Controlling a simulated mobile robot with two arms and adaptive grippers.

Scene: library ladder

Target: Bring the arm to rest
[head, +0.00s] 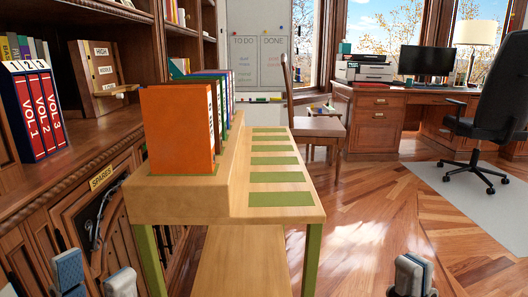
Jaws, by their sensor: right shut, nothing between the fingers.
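My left gripper (95,277) shows at the bottom left, in front of the lower cabinet. Its two grey-blue fingers stand apart with nothing seen between them, so it is open. My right gripper (411,275) shows at the bottom right, over the wooden floor. Its fingers are together and hold nothing. Both are low in the head view and apart from the books. Most of both arms is out of the picture.
A wooden stand (240,190) with green strips bears an orange book (178,130) and several others. Red volumes (40,112) sit on the left bookcase. A chair (318,128), desk (375,125) and office chair (490,95) stand behind. The floor right of the stand is clear.

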